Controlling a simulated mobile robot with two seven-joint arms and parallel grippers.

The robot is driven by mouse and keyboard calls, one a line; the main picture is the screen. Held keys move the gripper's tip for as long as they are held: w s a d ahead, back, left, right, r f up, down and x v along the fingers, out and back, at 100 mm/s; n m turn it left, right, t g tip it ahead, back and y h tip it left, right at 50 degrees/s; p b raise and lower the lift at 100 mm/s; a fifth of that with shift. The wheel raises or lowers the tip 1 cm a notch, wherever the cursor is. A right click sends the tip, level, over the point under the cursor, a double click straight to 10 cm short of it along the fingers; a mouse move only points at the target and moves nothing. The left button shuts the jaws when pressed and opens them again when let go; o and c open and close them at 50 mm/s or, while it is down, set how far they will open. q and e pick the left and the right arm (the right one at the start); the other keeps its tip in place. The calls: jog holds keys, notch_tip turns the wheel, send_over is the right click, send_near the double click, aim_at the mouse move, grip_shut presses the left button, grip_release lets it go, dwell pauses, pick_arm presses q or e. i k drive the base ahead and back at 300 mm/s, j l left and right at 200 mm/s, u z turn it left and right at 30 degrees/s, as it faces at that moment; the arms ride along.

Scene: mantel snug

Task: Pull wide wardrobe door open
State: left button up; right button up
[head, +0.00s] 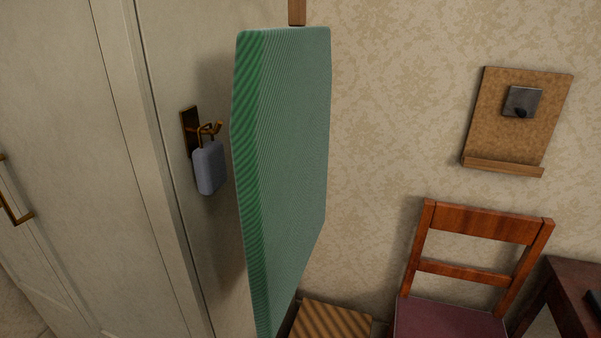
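The pale wardrobe (118,120) fills the left side of the head view. A broad cream door panel (50,110) shows on its front, and it looks shut, flush with the frame. A brass bar handle (15,217) sits at the left edge of the picture and is partly cut off. The rest of the wardrobe front lies outside the picture, so I cannot tell the door's full width. Neither of my grippers is in view.
On the wardrobe's side, a brass hook (190,130) holds a blue-grey block (209,168). A large green striped panel (290,150) stands upright beside it. Further right are a striped low item (332,320), a wooden chair (480,225), a dark table (570,290) and a wall board (500,135).

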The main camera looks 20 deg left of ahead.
aim_at(84, 163)
jog(key=u, duration=1.65)
jog(key=i+j+u, duration=0.1)
jog(key=u, duration=0.15)
